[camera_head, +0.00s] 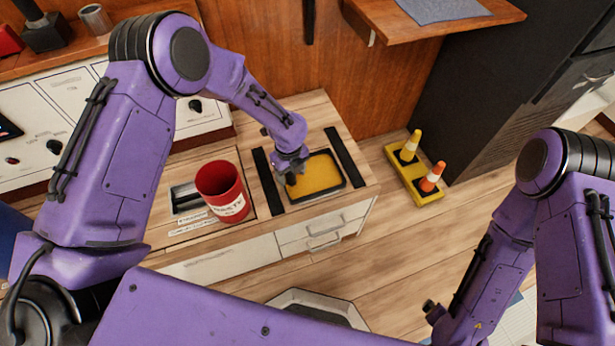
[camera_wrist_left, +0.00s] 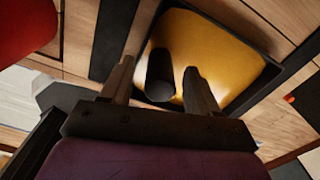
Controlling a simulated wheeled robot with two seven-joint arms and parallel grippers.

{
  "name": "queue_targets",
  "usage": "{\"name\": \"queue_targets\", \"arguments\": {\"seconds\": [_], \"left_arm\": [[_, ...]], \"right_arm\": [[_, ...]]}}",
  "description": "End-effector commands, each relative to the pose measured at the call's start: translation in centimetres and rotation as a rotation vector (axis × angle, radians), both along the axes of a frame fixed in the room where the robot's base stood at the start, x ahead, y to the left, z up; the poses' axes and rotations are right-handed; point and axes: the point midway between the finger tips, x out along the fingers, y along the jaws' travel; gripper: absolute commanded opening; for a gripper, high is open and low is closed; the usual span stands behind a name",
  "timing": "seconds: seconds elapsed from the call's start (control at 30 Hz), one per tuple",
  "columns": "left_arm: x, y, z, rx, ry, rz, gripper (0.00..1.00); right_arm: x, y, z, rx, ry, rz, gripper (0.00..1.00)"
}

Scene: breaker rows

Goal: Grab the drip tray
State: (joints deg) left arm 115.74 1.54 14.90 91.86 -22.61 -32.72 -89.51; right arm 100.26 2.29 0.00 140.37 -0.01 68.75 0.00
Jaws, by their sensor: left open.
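The drip tray (camera_head: 321,174) is a shallow yellow tray with a black rim. It lies on the wooden counter between two black strips. My left gripper (camera_head: 291,178) is over the tray's left part and hides some of it. In the left wrist view, the two fingers of my left gripper (camera_wrist_left: 158,72) are apart, with the yellow floor of the tray (camera_wrist_left: 222,58) behind them. A dark upright cylinder (camera_wrist_left: 160,75) shows between the fingers; I cannot tell whether it belongs to the tray. My right gripper is out of view.
A red cup (camera_head: 220,190) stands left of the tray, beside a dark slot. White drawers (camera_head: 322,232) are below the counter. Two small cones on a yellow base (camera_head: 415,180) stand to the right. A wooden shelf (camera_head: 440,25) juts out above.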

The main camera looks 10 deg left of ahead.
Motion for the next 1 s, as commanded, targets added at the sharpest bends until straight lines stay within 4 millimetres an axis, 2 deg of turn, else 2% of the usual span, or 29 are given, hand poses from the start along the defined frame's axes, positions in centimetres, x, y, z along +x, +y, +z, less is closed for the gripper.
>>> {"name": "queue_targets", "arguments": {"seconds": [0.17,0.37,0.77,0.87,0.97,1.0], "left_arm": [[0.0,-0.1,0.0,-0.001,-0.001,-0.001,0.61],[0.0,-0.1,0.0,-0.001,-0.001,-0.001,0.0],[0.1,-0.1,0.4,-0.001,-0.002,0.0,0.0],[0.1,-0.1,1.4,-0.003,-0.003,0.001,0.0],[0.2,-0.1,3.3,-0.003,-0.004,0.0,0.0],[-0.4,-0.2,4.2,-0.002,-0.002,-0.002,0.0]], "right_arm": [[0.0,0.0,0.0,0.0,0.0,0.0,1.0],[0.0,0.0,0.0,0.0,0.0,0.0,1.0],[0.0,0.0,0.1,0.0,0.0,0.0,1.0],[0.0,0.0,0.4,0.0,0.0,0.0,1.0],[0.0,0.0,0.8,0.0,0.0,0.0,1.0],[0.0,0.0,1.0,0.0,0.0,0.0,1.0]]}}
